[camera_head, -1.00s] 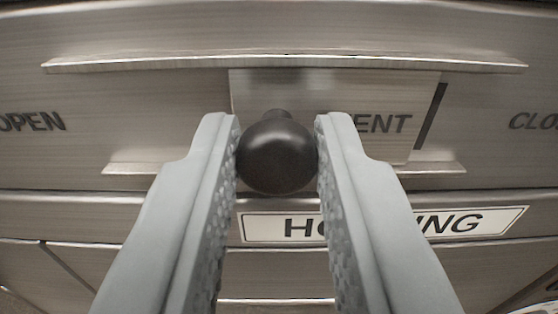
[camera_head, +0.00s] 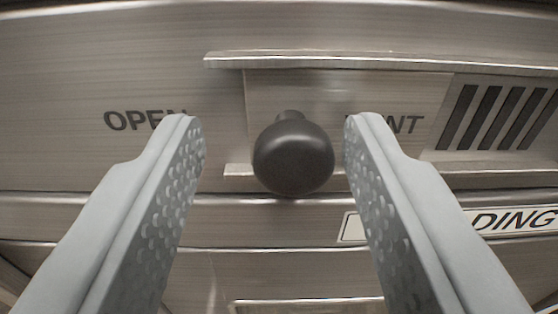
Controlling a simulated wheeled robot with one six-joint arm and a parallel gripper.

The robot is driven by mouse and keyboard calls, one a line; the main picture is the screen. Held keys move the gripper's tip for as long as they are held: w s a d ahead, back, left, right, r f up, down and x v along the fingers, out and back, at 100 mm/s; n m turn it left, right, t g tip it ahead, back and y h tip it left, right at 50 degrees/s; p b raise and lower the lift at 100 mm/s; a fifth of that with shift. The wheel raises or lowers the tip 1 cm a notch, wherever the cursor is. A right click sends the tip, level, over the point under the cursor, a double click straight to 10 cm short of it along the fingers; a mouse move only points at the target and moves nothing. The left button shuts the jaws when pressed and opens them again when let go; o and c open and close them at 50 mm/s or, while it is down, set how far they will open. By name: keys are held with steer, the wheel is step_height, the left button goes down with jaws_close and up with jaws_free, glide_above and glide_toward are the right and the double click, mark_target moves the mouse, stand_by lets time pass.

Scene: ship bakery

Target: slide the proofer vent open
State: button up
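The vent's slide plate (camera_head: 350,95) is a flat steel plate, its VENT lettering partly hidden by my right finger. It sits at the left end of its rails, beside the OPEN label (camera_head: 130,120). Dark vent slots (camera_head: 490,117) are uncovered to its right. A round black knob (camera_head: 293,155) stands out from the plate. My gripper (camera_head: 275,122) is open around the knob, with clear gaps on both sides; the gap on the left is wider.
An upper rail (camera_head: 330,62) and a lower rail (camera_head: 240,170) guide the plate. Below is a white label plate (camera_head: 510,221), ending in DING and partly hidden by my finger.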

steer(key=shift+s+d, duration=0.1)
steer(key=s, duration=1.7)
steer(key=shift+s, duration=0.1)
steer(key=s+a+r, duration=0.3)
steer(key=s+r, duration=1.5)
steer(key=s, duration=0.2)
steer(key=shift+s+a+g, duration=0.15)
steer(key=shift+s+g, duration=0.15)
steer(key=shift+s, duration=0.05)
